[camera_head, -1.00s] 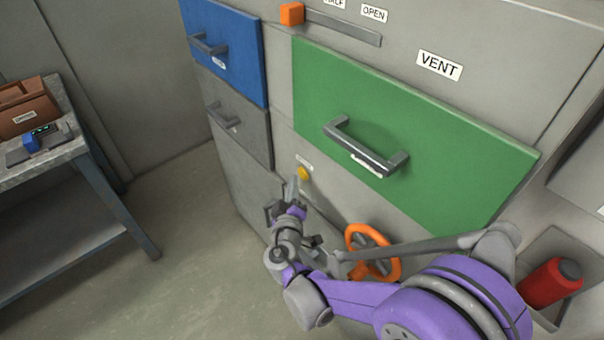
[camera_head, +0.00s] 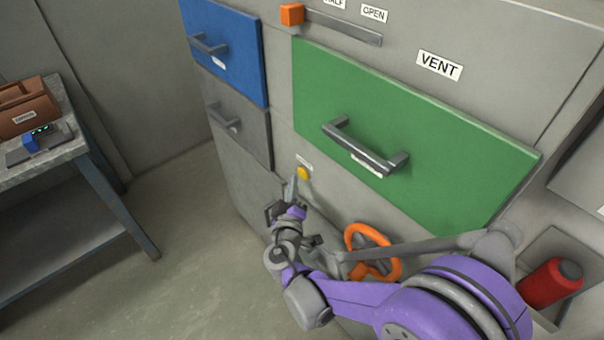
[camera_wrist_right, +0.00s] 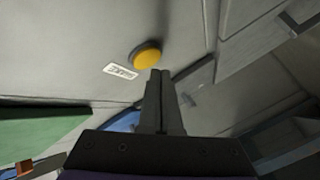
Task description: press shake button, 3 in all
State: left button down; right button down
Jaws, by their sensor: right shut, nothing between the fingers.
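The yellow round button (camera_head: 303,173) sits on the grey cabinet front, below and left of the green panel, with a small white label (camera_head: 304,160) above it. In the right wrist view the button (camera_wrist_right: 147,54) stands out from the panel just beyond the fingertips, with its label (camera_wrist_right: 120,71) beside it. My right gripper (camera_head: 292,182) is shut and empty, its tips pointing at the button and close to it. A small gap seems to show between the tips (camera_wrist_right: 157,72) and the button; contact cannot be made out. My left gripper is not in view.
A green drawer (camera_head: 410,140) with a protruding handle (camera_head: 366,150) is above right. An orange handwheel (camera_head: 372,252) is beside my right forearm. Blue (camera_head: 226,45) and grey (camera_head: 238,120) drawers are at left. A table (camera_head: 75,147) stands far left; floor between is clear.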

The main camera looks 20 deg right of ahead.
jog(key=shift+d, duration=0.1)
jog(key=shift+w+d, duration=0.15)
jog(key=shift+d, duration=0.15)
jog(key=shift+w+d, duration=0.15)
jog(key=shift+d, duration=0.25)
dwell(0.8)
dwell(0.3)
jog(key=shift+s+a, duration=0.3)
jog(key=shift+a, duration=0.5)
jog(key=a, duration=0.1)
jog(key=s+a, duration=0.1)
jog(key=a, duration=0.2)
jog(key=shift+s+a, duration=0.35)
jog(key=shift+s, duration=0.1)
dwell(0.5)
